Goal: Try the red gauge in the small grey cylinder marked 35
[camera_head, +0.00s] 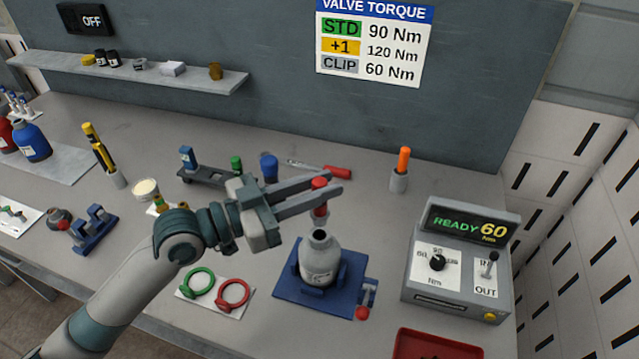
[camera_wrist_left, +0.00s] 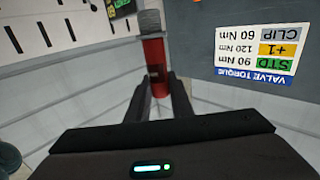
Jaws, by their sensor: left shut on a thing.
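The red gauge (camera_head: 319,205) is held upright between the fingers of my left gripper (camera_head: 327,184), which is shut on it. In the left wrist view the red gauge (camera_wrist_left: 154,68) shows a grey end pointing away from the fingers (camera_wrist_left: 157,98). The small grey cylinder (camera_head: 320,262) stands upright in a blue cradle (camera_head: 287,292), with its open dark neck facing up. The gauge is just above the neck and looks apart from it. The mark on the cylinder is too small to read. My right gripper is not in view.
A grey control box (camera_head: 450,295) reading READY 60 stands right of the cradle. A red tray (camera_head: 405,349) lies at the front right. Green (camera_head: 198,283) and red (camera_head: 233,294) rings lie left of the cradle. An orange-topped tool (camera_head: 403,160) stands in a holder behind.

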